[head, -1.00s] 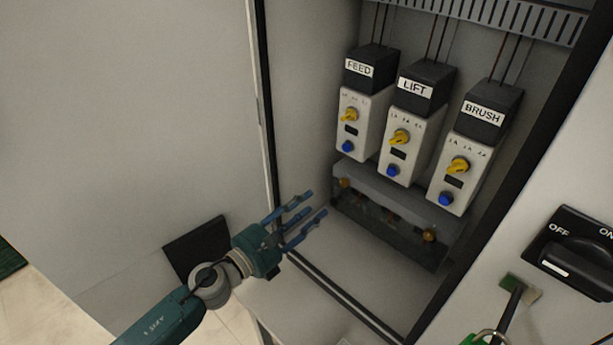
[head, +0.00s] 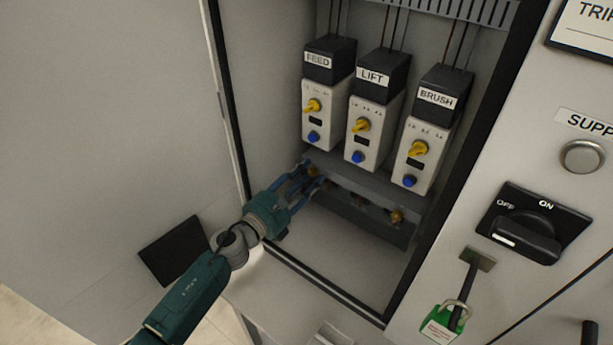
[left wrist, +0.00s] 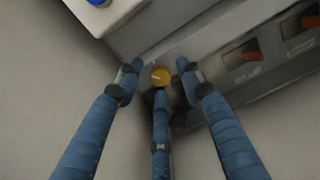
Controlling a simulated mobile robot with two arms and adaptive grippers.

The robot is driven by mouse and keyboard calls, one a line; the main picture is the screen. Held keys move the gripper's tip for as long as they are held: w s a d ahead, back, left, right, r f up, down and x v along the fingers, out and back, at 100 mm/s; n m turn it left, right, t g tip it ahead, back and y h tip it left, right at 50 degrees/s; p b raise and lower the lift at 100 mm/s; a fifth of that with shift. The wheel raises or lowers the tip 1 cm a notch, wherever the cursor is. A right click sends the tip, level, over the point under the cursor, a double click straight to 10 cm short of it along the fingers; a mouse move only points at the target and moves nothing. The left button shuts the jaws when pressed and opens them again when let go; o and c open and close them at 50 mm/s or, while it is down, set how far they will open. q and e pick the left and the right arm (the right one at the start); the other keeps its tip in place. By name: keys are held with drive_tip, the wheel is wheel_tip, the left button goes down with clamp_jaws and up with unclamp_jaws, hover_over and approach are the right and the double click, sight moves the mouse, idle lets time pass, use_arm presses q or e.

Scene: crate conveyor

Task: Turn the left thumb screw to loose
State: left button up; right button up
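The left thumb screw (left wrist: 161,76) is a round brass knob at the left end of the dark terminal cover low in the cabinet. In the head view the left thumb screw (head: 312,172) is partly hidden by my fingers. My left gripper (head: 300,178) is at it, with blue fingers spread open around it. In the left wrist view my gripper (left wrist: 158,80) has a finger on each side of the screw and a third below it. Whether any finger touches it I cannot tell. The right thumb screw (head: 397,216) sits at the cover's right end. My right gripper is not in view.
Above the cover (head: 365,208) stand the FEED (head: 322,119), LIFT (head: 366,146) and BRUSH (head: 411,171) units with yellow knobs and blue buttons. The cabinet's dark frame edges flank the opening. At right are the supply switch (head: 527,236) and a green padlock (head: 444,322).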

use_arm(q)
clamp_jaws()
drive_tip(key=shift+r+n, duration=0.1)
drive_tip(key=shift+n, duration=0.2)
drive_tip(key=shift+w+a+r+n, duration=0.1)
drive_tip(key=shift+n, duration=1.45)
drive_tip(key=shift+r+n, duration=0.1)
drive_tip(key=shift+n, duration=1.45)
unclamp_jaws()
drive_tip(key=shift+f, duration=0.15)
drive_tip(key=v, duration=1.2)
